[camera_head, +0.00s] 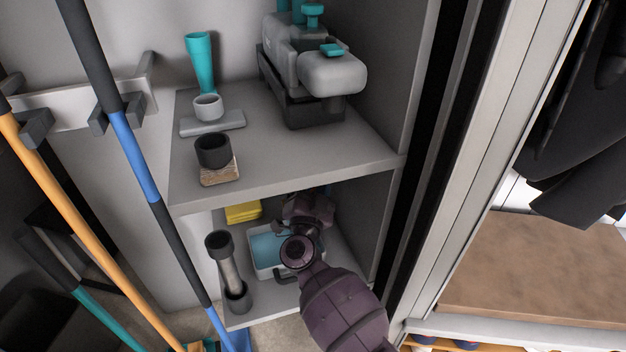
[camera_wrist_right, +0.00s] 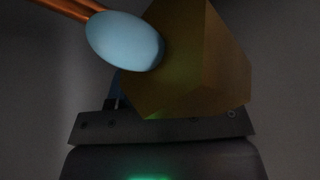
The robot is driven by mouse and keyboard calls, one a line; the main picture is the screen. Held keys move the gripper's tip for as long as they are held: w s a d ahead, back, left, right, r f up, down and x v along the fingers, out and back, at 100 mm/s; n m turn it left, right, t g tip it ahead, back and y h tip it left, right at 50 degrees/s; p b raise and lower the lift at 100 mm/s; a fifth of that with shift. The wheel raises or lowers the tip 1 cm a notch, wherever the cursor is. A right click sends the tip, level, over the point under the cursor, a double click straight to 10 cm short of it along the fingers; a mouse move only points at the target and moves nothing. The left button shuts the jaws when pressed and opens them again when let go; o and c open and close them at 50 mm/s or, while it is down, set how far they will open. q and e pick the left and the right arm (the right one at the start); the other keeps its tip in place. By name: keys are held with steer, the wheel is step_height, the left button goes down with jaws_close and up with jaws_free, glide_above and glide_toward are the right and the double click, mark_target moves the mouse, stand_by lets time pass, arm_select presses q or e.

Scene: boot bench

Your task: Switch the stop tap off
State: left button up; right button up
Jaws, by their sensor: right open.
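No stop tap can be made out in the head view. In the right wrist view, a pale blue rounded piece (camera_wrist_right: 125,41) sits by copper-coloured rods (camera_wrist_right: 72,8); I cannot tell whether it is the tap's handle. My right gripper (camera_head: 310,207) reaches into the lower shelf space, and its fingers are hidden in the head view. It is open. In the wrist view, a dim yellow-brown block (camera_wrist_right: 195,60) is close in front of the gripper's dark body. I cannot tell whether anything touches it. My left gripper is out of view.
The lower shelf holds a blue-lined tray (camera_head: 262,245), a yellow block (camera_head: 243,212) and a dark-ended cylinder (camera_head: 229,270). The upper shelf (camera_head: 290,150) carries a grey machine (camera_head: 320,75) and cups. Long poles (camera_head: 135,145) stand at left; a door frame (camera_head: 480,150) is at right.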

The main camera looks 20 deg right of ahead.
steer(key=shift+w+d+r, duration=0.2)
steer(key=shift+w+d, duration=0.1)
steer(key=shift+w, duration=0.15)
jaws_close()
